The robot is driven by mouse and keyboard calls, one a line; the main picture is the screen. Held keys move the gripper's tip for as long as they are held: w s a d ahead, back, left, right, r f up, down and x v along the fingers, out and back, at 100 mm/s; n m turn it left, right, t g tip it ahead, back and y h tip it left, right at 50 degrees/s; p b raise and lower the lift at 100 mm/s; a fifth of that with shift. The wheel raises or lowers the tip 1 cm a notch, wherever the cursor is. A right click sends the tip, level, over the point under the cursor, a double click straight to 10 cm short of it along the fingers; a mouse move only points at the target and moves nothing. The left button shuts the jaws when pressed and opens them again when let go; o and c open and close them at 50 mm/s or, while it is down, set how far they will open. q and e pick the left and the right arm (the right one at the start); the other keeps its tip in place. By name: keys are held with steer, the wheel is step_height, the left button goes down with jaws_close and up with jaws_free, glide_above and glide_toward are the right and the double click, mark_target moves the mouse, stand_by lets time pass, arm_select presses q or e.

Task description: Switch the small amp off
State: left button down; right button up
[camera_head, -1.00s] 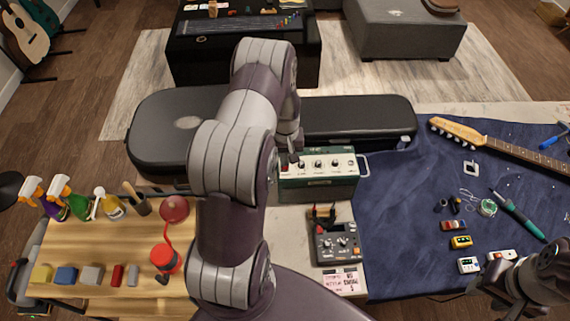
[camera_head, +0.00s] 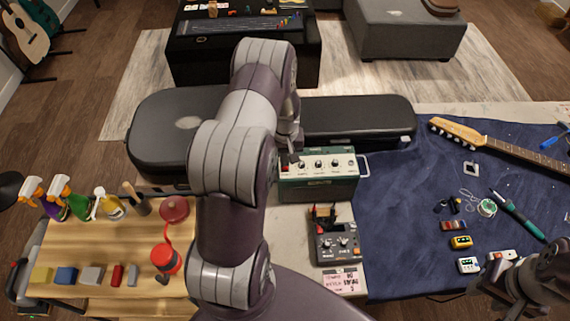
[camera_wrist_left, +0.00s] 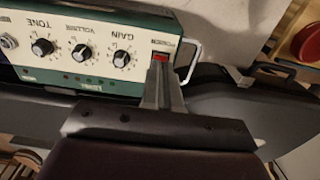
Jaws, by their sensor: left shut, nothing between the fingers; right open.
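The small amp is a green box (camera_head: 322,189) with a cream control panel, standing at the middle of the bench behind a grey pedal-like unit. Its knobs and a red power switch (camera_wrist_left: 161,57) show in the left wrist view; the red switch also shows in the head view (camera_head: 284,168) at the panel's left end. My left gripper (camera_head: 292,158) is shut and empty, with its tips at the switch. In the left wrist view the fingertips (camera_wrist_left: 160,70) overlap the switch's near edge; I cannot tell whether they touch it. My right gripper (camera_head: 508,286) is open at the lower right.
A black guitar case (camera_head: 360,117) lies behind the amp. The metering unit (camera_head: 337,244) is in front of it. A blue cloth (camera_head: 400,215) with a guitar neck (camera_head: 500,147) and small tools lies right. A wooden bench (camera_head: 110,245) with bottles is left.

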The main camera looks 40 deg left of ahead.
arm_select(q)
steer(key=shift+f+b, duration=0.75)
steer(key=shift+f, duration=0.2)
stand_by(0.7)
steer(key=shift+r, duration=0.1)
steer(key=shift+r+p, duration=0.65)
steer(key=shift+p, duration=0.05)
step_height(320, 180, up, 6)
steer(key=p, duration=0.4)
steer(key=shift+f, duration=0.2)
steer(key=shift+f, duration=0.1)
